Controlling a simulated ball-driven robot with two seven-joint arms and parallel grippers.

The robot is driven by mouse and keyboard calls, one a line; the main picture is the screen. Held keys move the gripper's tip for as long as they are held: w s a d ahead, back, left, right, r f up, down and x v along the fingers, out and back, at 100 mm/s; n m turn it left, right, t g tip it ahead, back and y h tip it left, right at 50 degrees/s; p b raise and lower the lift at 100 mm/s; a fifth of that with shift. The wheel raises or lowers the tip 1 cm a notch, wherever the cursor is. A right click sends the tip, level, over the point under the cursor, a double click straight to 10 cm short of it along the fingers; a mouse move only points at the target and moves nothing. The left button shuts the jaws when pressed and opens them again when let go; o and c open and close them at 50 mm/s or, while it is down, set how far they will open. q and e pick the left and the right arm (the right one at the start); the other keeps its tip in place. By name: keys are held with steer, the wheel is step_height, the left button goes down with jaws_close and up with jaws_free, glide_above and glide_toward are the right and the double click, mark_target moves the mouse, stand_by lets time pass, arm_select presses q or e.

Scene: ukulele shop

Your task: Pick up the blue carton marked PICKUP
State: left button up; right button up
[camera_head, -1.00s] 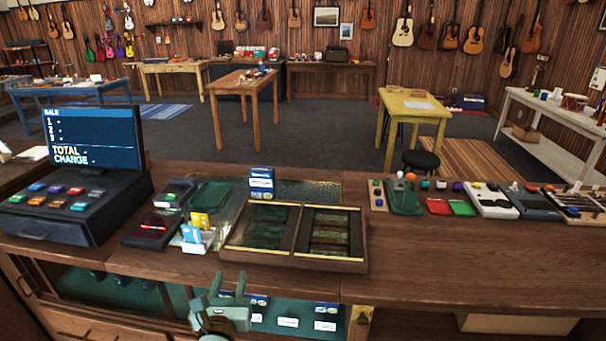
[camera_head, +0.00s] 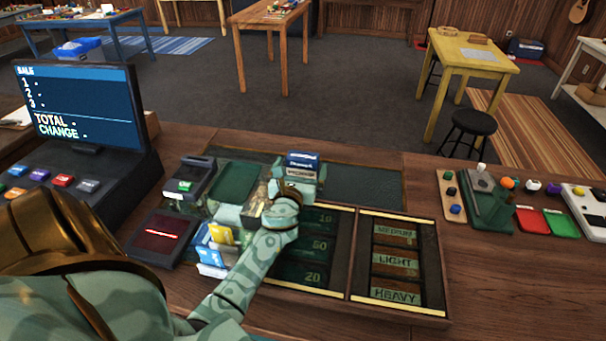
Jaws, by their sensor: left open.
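The blue and white carton (camera_head: 302,161) stands on the counter behind the wooden tray, at the edge of the dark green mat. Its marking is too small to read clearly. My left gripper (camera_head: 299,181) is at the carton, with its open fingers toward the left and right sides. The hand hides the carton's lower front. I cannot tell whether the fingers touch it. My right gripper is not in view.
A card holder (camera_head: 211,258), a card reader (camera_head: 192,178) and a register screen (camera_head: 78,105) stand left. The dark green mat (camera_head: 365,186) is clear right of the carton.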

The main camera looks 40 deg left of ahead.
arm_select(q)
steer(key=x, duration=0.3)
steer(key=shift+w, duration=0.25)
steer(key=shift+s+r, duration=0.1)
steer(key=shift+r, duration=0.05)
steer(key=c, duration=1.1)
